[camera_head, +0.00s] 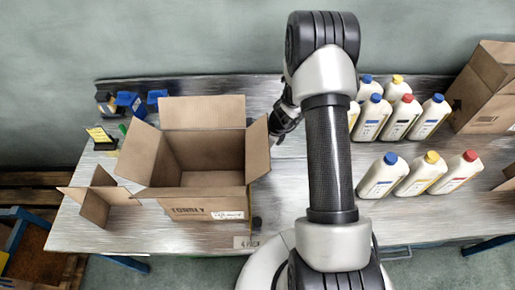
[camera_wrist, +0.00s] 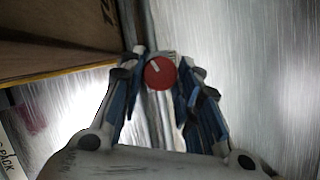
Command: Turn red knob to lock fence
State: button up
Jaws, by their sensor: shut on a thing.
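The red knob (camera_wrist: 160,73) is round, with a pale mark on its face pointing to the upper left. In the wrist view it sits between the fingertips of my gripper (camera_wrist: 162,70), which is shut on it. In the head view my gripper (camera_head: 284,122) is beside the right side of the large box, partly hidden by my arm, and the knob cannot be seen. A narrow metal rail (camera_wrist: 155,115) runs under the knob along the table; it may be the fence, but I cannot tell.
The large open cardboard box (camera_head: 208,205) stands left of my gripper; its edge (camera_wrist: 60,72) is close to my left finger. Several white bottles (camera_head: 385,178) stand at right. Another box (camera_head: 480,92) is at the far right.

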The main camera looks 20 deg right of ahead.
dwell(0.3)
jog(key=o, duration=1.1)
jog(key=shift+c, duration=0.2)
